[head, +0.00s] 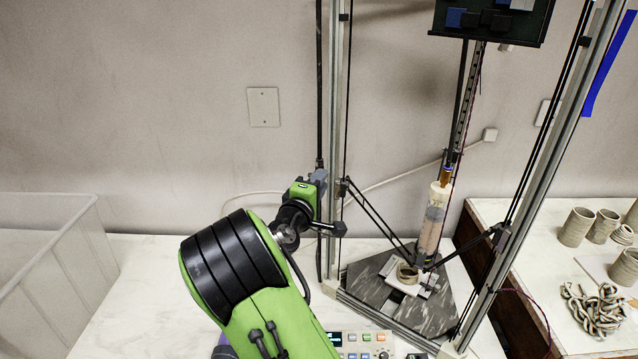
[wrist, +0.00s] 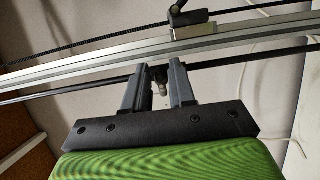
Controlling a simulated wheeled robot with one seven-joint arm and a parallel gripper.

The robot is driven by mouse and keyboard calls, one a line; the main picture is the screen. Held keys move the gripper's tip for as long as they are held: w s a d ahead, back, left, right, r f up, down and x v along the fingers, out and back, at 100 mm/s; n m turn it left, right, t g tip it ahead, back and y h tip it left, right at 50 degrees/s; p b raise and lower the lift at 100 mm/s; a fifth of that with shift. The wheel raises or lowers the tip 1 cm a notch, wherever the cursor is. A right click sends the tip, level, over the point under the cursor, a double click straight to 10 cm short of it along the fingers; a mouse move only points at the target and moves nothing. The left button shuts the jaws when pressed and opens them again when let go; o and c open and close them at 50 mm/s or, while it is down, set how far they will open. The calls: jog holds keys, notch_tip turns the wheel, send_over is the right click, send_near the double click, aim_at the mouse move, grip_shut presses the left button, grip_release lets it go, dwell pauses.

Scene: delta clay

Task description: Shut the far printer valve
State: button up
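The delta clay printer stands in the head view, with metal posts (head: 334,130), a clay tube (head: 435,220) and a dark base plate (head: 385,300). My gripper (head: 332,229) is beside the printer's left post, left of the tube. In the wrist view my gripper (wrist: 158,75) shows two grey fingers apart, reaching up to a metal rail (wrist: 100,68). A small dark fitting with a pale tip (wrist: 161,86) shows in the gap between them; I cannot tell whether it is a valve or whether the fingers touch it. No valve handle is clearly seen in the head view.
A translucent bin (head: 60,265) stands at the left. A control panel (head: 362,340) sits in front of the printer. A right-hand table (head: 545,235) holds several clay pots (head: 577,227) and a coiled clay piece (head: 597,308).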

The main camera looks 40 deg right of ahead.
jog(key=shift+o, duration=0.8)
jog(key=b+v, duration=0.1)
jog(key=v, duration=1.4)
jog(key=shift+a, duration=0.35)
jog(key=shift+s, duration=0.15)
jog(key=s+d+f+m+g+y, duration=0.3)
jog(key=s+f+m+g+y, duration=0.2)
jog(key=s+f+m+y, duration=0.15)
jog(key=s+a+r+y, duration=0.3)
jog(key=s+a+y, duration=0.5)
jog(key=s+a, duration=0.6)
jog(key=shift+s+t+p, duration=0.3)
jog(key=shift+t, duration=0.1)
